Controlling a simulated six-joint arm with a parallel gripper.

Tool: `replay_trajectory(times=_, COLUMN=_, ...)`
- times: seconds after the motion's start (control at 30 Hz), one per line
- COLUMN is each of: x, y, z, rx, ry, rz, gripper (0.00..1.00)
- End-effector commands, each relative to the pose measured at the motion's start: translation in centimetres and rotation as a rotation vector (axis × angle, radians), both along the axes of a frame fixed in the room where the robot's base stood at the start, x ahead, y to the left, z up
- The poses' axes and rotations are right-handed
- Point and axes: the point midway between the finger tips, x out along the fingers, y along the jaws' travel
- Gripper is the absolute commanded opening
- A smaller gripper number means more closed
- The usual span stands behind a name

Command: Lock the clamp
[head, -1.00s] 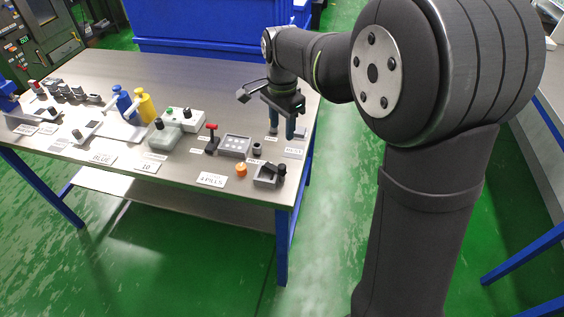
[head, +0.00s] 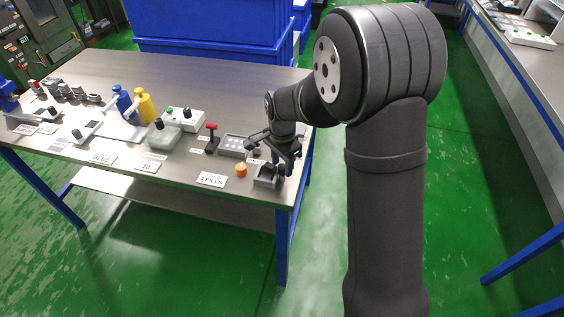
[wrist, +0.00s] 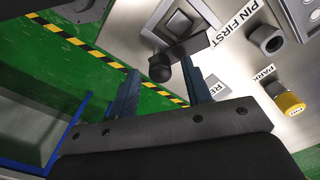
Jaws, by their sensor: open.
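The clamp appears to be the small grey block (head: 263,183) with a black lever, near the front right corner of the table. In the wrist view, its grey base (wrist: 177,22) is at the top, and its lever ends in a black ball knob (wrist: 160,70). My gripper (head: 284,167) is over the block in the head view and partly covers the lever. In the wrist view my gripper (wrist: 161,90) is open, its two fingers on either side of the knob. Nothing is held. Contact with the lever cannot be told.
A "PIN FIRST" label (wrist: 243,20) lies beside the block. A dark socket (wrist: 267,40) and a yellow-topped pin (wrist: 290,103) by a "PARK" label are to the right. An orange knob (head: 241,170) stands left of the block. The table edge is close by.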

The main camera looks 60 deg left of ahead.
Motion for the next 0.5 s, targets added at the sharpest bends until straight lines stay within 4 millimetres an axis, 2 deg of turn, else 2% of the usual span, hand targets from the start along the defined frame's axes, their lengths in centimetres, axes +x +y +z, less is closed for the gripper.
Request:
replay_trajectory(times=0.1, x=0.0, y=0.01, z=0.02, rx=0.0, ry=0.0, rz=0.0, gripper=0.45)
replay_trajectory(times=0.13, x=0.0, y=0.01, z=0.03, rx=0.0, ry=0.0, rz=0.0, gripper=0.41)
replay_trajectory(times=0.33, x=0.01, y=0.01, z=0.05, rx=0.0, ry=0.0, rz=0.0, gripper=0.02)
replay_trajectory(times=0.5, x=0.01, y=0.01, z=0.06, rx=0.0, ry=0.0, rz=0.017, gripper=0.0)
